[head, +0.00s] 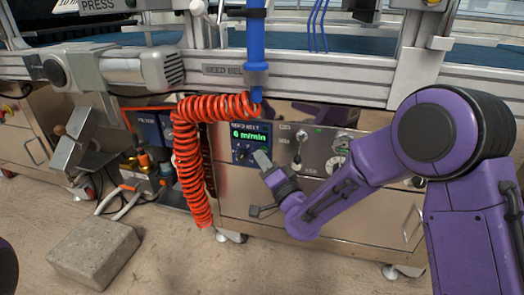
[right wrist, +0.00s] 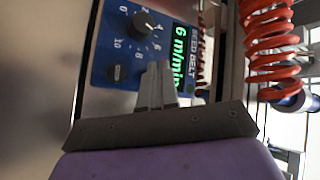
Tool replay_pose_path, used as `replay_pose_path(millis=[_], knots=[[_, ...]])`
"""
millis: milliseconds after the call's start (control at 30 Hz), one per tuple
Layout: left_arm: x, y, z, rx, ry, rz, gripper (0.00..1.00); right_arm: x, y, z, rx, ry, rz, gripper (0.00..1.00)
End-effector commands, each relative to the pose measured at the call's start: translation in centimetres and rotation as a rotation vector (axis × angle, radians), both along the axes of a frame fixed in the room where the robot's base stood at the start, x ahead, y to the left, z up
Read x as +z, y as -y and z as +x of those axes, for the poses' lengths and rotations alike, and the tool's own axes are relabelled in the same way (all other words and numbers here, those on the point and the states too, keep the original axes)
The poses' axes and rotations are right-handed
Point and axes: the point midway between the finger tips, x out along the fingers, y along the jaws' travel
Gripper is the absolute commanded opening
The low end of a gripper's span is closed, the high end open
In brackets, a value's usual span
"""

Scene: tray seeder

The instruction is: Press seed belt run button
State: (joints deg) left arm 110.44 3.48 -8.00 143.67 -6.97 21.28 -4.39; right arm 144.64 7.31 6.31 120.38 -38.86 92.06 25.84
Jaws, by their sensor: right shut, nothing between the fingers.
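The blue seed belt panel (head: 240,157) is on the front of the metal cabinet. Its green display (head: 248,137) appears to read 6 m/min. In the right wrist view the display (right wrist: 183,60) is at the right of the fingers, and a black dial knob (right wrist: 145,23) with numbers around it is above them. A small dark rectangular control (right wrist: 117,73) is left of the fingers. I cannot identify the run button for sure; the fingers hide part of the panel. My right gripper (head: 261,158) is shut and empty, its tips at the panel's lower right. Contact cannot be told.
A coiled orange hose (head: 187,160) hangs just left of the panel. A blue vertical tube (head: 256,45) comes down above it. More knobs and a gauge (head: 340,143) are on the cabinet to the right. A concrete block (head: 95,252) lies on the floor at left.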

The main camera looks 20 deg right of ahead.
Motion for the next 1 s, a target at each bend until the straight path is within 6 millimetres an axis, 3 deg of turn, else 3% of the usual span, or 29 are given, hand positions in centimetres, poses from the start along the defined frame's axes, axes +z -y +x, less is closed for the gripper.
replay_pose_path(millis=[633,1000], knots=[[0.19,0.0,0.0,0.0,0.0,0.0,0.56,0.02,0.38,0.52,0.0,0.0,0.0,0.0],[0.27,0.01,0.0,0.0,0.0,0.0,0.56,0.03,-0.2,-0.35,0.0,0.0,0.0,0.0]])
